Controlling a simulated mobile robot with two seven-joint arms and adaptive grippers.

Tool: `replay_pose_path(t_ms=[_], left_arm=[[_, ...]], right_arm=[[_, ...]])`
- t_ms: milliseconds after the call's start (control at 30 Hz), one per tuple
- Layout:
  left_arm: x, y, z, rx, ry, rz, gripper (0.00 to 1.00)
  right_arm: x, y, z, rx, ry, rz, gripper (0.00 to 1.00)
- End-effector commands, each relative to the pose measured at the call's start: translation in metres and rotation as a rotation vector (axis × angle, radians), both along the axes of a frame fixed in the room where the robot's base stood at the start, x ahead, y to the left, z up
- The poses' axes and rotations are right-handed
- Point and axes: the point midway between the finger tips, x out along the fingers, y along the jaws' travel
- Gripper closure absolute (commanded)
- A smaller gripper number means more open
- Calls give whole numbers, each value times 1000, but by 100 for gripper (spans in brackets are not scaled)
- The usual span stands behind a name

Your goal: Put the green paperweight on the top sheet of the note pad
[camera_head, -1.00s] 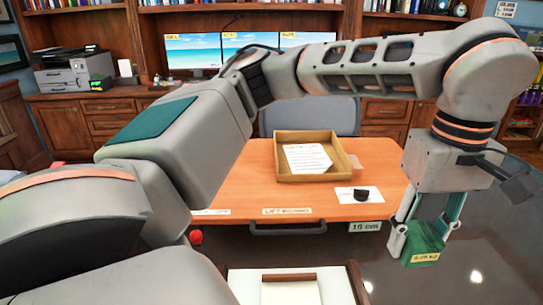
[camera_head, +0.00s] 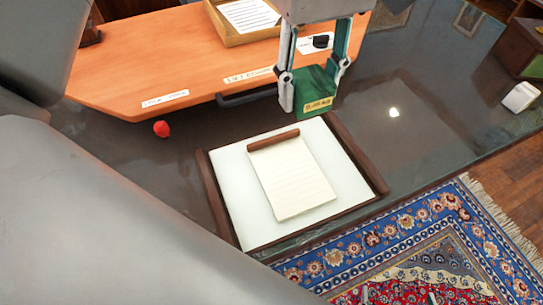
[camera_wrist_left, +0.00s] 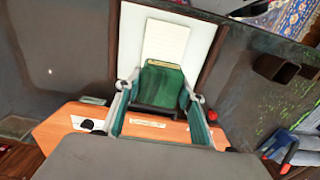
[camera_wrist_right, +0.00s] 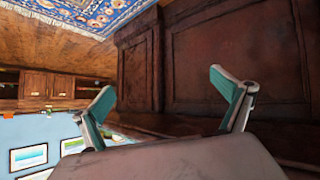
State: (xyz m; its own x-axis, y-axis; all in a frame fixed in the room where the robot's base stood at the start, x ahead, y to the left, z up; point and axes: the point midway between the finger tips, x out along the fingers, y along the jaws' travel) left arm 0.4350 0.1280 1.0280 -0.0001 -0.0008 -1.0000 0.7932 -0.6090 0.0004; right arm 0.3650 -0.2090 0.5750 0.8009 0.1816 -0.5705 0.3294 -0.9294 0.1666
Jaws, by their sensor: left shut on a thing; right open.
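My left gripper (camera_head: 317,85) is shut on the green paperweight (camera_head: 314,92), a green block with a small label on its lower edge. It holds the block in the air, up and to the right of the note pad in the head view. The note pad (camera_head: 293,180) is cream and lined, with a brown strip along its top edge. It lies on a white desk blotter (camera_head: 240,215) with dark wooden side bars. In the left wrist view the paperweight (camera_wrist_left: 160,86) sits between the fingers, with the note pad (camera_wrist_left: 165,42) beyond it. My right gripper (camera_wrist_right: 168,110) is open and empty, facing dark wood panels.
An orange raised board (camera_head: 160,65) with labels and a dark handle stands behind the blotter. It bears a wooden tray (camera_head: 240,38) with a paper and a black object (camera_head: 321,41) on a card. A red ball (camera_head: 161,129) lies left of the blotter. Dark desk to the right is mostly clear.

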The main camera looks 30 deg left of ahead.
Motion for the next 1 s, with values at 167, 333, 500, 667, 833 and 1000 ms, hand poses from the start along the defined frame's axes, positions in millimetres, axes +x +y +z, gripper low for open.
replay_pose_path(t_ms=[167,333,500,667,833,1000], left_arm=[[-2,-2,-2,-1,1,-6,97],[-3,-2,-25,0,6,-8,97],[-3,-2,-67,-1,12,-9,97],[-3,-2,-104,-1,12,-7,97],[-3,-2,-139,-2,9,-5,97],[-3,-2,-157,-2,4,-5,97]], right_arm=[[-3,-1,-5,-4,9,1,0],[-7,-1,-14,-7,22,4,0],[-9,-1,-17,-6,25,10,0],[-6,4,-15,2,17,15,0],[-5,9,-15,10,15,21,0],[3,10,-8,14,-4,22,0]])
